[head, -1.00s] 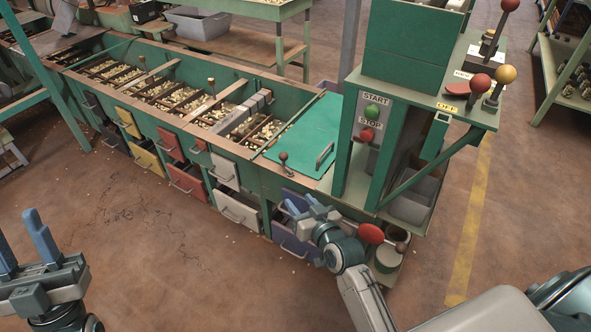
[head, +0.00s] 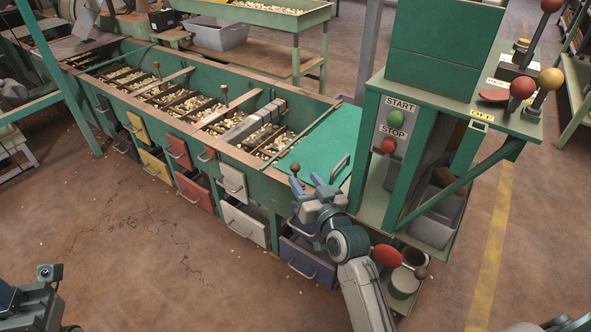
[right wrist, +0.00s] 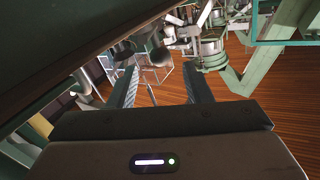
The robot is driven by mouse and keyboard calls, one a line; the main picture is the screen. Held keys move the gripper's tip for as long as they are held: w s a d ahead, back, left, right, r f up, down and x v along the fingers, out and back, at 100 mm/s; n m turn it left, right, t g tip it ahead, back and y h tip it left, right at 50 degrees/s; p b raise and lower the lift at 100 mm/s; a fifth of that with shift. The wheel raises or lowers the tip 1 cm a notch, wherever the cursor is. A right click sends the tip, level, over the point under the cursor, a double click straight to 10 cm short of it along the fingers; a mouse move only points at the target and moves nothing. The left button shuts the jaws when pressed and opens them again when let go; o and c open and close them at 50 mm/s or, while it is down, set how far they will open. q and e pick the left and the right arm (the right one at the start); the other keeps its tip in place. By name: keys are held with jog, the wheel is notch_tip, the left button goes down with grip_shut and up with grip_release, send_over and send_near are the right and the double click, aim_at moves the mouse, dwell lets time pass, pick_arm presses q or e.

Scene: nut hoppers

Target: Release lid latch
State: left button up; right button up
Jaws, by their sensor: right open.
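The green lid (head: 318,142) lies flat and closed over the right end of the hopper bench, with a bar handle (head: 339,166) near its right edge. A small latch lever with a dark round knob (head: 296,168) stands at the lid's front edge. My right gripper (head: 308,184) is open, just below and right of that knob, and looks apart from it. In the right wrist view the gripper (right wrist: 160,82) shows both fingers spread with nothing held. My left gripper (head: 28,298) shows only partly at the lower left corner; its fingertips are cut off.
The green cabinet with START (head: 398,111) and STOP (head: 387,146) buttons stands right of the lid. A red-handled lever (head: 387,256) is close to my right forearm. Coloured drawers (head: 244,223) line the bench front. The floor before them is clear.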

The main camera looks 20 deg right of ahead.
aim_at(298, 171)
jog(key=shift+w+a+b, duration=0.2)
jog(key=shift+w+b, duration=0.1)
jog(key=shift+w, duration=1.25)
jog(key=shift+w+a+b, duration=0.2)
jog(key=shift+w+b, duration=0.1)
jog(key=shift+w, duration=1.2)
